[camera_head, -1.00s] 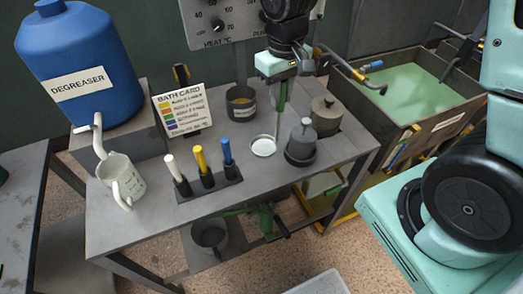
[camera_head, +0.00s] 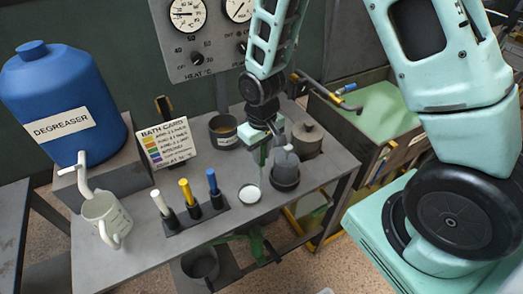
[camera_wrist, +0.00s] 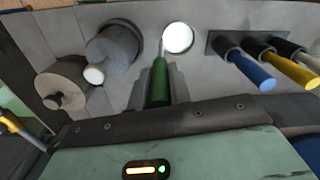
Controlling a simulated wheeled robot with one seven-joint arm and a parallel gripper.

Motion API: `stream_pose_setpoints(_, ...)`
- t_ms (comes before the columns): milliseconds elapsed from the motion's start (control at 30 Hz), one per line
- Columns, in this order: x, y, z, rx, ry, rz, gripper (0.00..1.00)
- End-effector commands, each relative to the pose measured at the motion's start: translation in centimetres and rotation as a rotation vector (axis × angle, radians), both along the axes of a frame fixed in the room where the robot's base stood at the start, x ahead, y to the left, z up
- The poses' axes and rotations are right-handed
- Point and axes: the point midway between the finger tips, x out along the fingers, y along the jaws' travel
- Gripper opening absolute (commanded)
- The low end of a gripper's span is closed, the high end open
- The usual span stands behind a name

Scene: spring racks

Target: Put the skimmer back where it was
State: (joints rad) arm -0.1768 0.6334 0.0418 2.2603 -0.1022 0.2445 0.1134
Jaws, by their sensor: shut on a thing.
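The skimmer has a green handle (camera_head: 264,155) and a round white disc (camera_head: 250,194). My gripper (camera_head: 266,141) is shut on the handle and holds it close to upright, disc end down. In the head view the disc shows over the grey table, between the blue-handled tool and the dark lidded pot; I cannot tell whether it touches the top. In the wrist view the handle (camera_wrist: 159,84) sits between my grey fingers (camera_wrist: 152,92), and the disc (camera_wrist: 178,38) shows bright beyond it.
A three-tool rack (camera_head: 195,218) stands left of the skimmer; a lidded pot (camera_head: 286,178) is close on its right. Behind are an open pot (camera_head: 222,132) and a lidded can (camera_head: 307,138). A jug (camera_head: 106,217), bath card (camera_head: 166,141) and degreaser drum (camera_head: 65,100) stand left.

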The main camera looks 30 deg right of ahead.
Motion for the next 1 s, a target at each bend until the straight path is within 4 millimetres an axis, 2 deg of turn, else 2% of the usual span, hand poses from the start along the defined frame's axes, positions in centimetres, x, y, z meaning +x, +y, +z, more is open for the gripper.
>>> stream_pose_setpoints(167, 0.0, 0.0, -0.4, 0.0, 0.0, 0.0, 0.0)
stream_pose_setpoints(200, 0.0, 0.0, -0.3, 0.0, 0.0, 0.0, 0.25)
stream_pose_setpoints(267, 0.0, 0.0, -0.3, 0.0, 0.0, 0.0, 0.41)
stream_pose_setpoints(667, 0.0, 0.0, 0.3, 0.0, -0.001, 0.0, 0.41)
stream_pose_setpoints(833, 0.1, 0.0, 2.2, 0.001, -0.006, 0.0, 0.41)
stream_pose_setpoints(1000, 0.1, 0.0, 5.3, 0.001, -0.007, -0.002, 0.41)
